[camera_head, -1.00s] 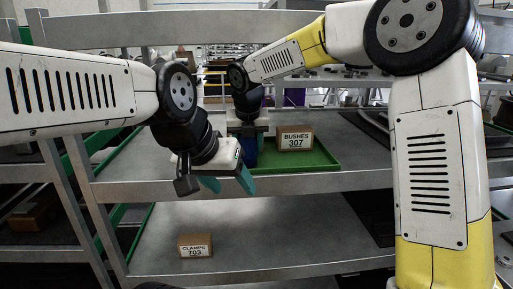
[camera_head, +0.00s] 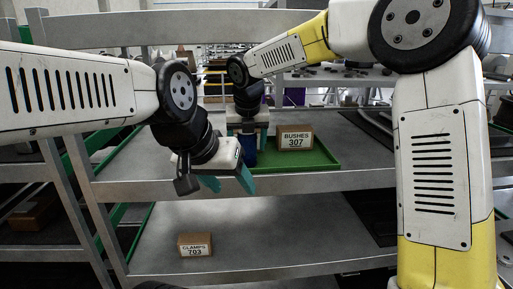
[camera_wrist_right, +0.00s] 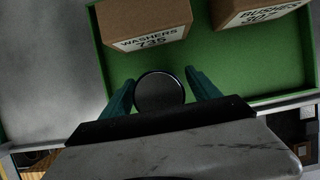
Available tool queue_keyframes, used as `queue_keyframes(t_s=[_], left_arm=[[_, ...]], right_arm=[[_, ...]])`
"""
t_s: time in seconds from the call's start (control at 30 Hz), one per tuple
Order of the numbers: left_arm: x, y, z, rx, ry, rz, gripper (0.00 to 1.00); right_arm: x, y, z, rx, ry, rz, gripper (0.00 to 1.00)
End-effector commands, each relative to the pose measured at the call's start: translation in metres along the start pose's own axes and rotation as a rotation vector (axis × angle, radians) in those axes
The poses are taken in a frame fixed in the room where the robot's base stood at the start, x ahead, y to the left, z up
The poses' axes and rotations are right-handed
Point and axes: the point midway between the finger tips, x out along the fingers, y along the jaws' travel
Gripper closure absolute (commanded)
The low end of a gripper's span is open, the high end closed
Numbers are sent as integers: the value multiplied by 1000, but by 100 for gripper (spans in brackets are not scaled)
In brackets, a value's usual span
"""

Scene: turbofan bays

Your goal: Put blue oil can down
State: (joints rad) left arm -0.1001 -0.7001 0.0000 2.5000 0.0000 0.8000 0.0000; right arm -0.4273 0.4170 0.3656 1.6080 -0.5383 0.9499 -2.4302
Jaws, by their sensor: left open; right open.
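The blue oil can (camera_head: 249,158) stands upright in the green tray (camera_head: 318,157) on the middle shelf, partly hidden behind my left gripper in the head view. Its round dark top (camera_wrist_right: 159,92) shows in the right wrist view. My right gripper (camera_head: 248,132) is above the can; in its wrist view the fingers (camera_wrist_right: 162,92) are open, one on each side of the can's top, with small gaps visible. My left gripper (camera_head: 226,183) is open and empty in front of the shelf edge, nearer to the camera than the can.
A BUSHES 307 box (camera_head: 295,138) sits in the tray to the can's right. A WASHERS 735 box (camera_wrist_right: 146,22) is close to the can in the wrist view. A CLAMPS 703 box (camera_head: 195,245) stands on the lower shelf. Bare green tray floor lies around the can.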

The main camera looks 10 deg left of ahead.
Motion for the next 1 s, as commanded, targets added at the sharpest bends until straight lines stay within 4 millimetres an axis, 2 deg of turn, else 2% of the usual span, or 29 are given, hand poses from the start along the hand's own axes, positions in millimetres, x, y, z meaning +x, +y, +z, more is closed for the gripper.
queue_keyframes(t_s=[0.3,0.5,0.63,0.83,0.93,1.0], left_arm=[[0,0,0,0,0,0,40],[0,0,0,0,0,0,40],[0,0,0,0,0,0,40],[0,0,0,0,0,0,40],[0,0,0,0,0,0,40],[0,0,0,0,0,0,40]], right_arm=[[-27,-1,-68,-1,0,-1,29],[-40,0,-98,-1,1,-1,29],[-43,0,-108,0,1,0,29],[-45,-3,-112,19,1,-2,29],[-52,-19,-114,152,-4,-9,29],[-60,-41,-119,344,-12,-18,29]])
